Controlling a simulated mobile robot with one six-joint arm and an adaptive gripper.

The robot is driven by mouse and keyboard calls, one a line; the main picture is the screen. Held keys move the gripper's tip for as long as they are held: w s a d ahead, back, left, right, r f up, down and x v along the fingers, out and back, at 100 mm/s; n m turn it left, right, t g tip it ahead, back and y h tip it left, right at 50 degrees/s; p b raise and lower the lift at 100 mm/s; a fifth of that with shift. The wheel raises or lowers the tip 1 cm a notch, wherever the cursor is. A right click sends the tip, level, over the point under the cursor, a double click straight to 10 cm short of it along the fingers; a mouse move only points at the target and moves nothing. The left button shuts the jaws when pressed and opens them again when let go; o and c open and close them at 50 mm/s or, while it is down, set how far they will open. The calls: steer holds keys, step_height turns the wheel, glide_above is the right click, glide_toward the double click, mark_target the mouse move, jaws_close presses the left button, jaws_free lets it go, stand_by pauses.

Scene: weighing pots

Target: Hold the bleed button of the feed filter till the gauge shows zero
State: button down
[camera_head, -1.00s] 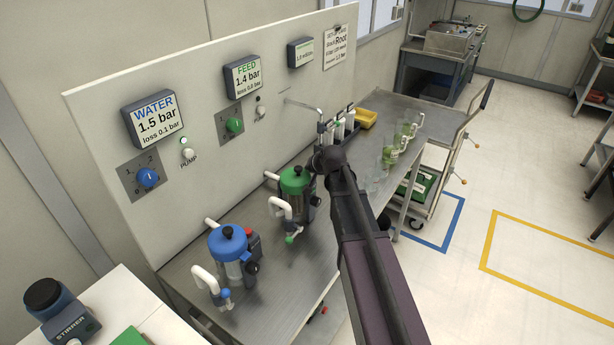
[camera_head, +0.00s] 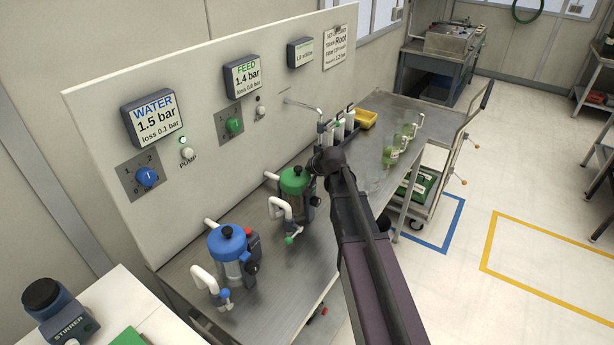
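The feed filter (camera_head: 297,190) has a green cap and a clear body, and stands upright on the steel bench by the panel. The FEED gauge (camera_head: 243,77) reads 1.4 bar, with a loss line too small to read surely. The filter's bleed button is not clearly visible; its right side is partly hidden by my arm. My arm rises from the bottom and ends in a dark joint just right of the filter. My gripper's fingers do not show, so I cannot see whether it touches the filter.
A blue-capped filter (camera_head: 227,253) with a red button stands nearer on the bench. The WATER gauge (camera_head: 156,119) reads 1.5 bar. A green knob (camera_head: 234,125) and blue knob (camera_head: 147,177) are on the panel.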

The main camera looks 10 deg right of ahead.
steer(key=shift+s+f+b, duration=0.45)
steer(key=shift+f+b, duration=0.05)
steer(key=shift+b, duration=0.05)
stand_by(1.4)
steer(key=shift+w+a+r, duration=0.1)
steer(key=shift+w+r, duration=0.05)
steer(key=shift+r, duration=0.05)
stand_by(2.3)
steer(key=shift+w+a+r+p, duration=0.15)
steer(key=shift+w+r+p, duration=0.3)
steer(key=shift+p, duration=0.5)
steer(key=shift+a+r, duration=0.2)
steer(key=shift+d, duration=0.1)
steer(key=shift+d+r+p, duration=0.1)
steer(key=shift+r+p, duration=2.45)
steer(key=shift+p, duration=0.1)
